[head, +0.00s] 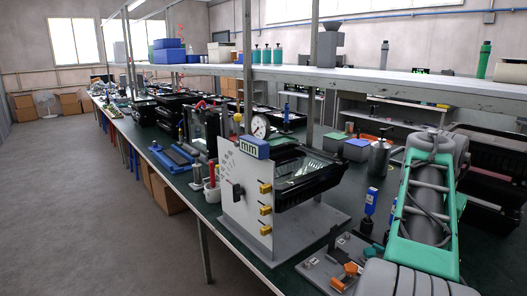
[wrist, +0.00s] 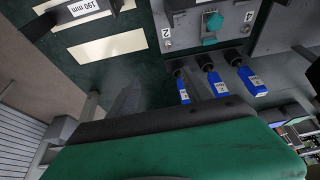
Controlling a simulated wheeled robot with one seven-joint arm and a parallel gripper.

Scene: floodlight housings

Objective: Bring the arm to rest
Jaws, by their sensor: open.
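My arm (head: 432,200), with teal shells, grey links and wrapped cables, stands folded at the right of the head view, over the near end of the bench. Its grey ribbed lower part reaches the bottom edge of the picture. No held object shows.
A shelf (head: 400,84) runs above. Three blue-tagged tools (wrist: 217,84) show in the wrist view. The floor (head: 60,190) at left is clear.

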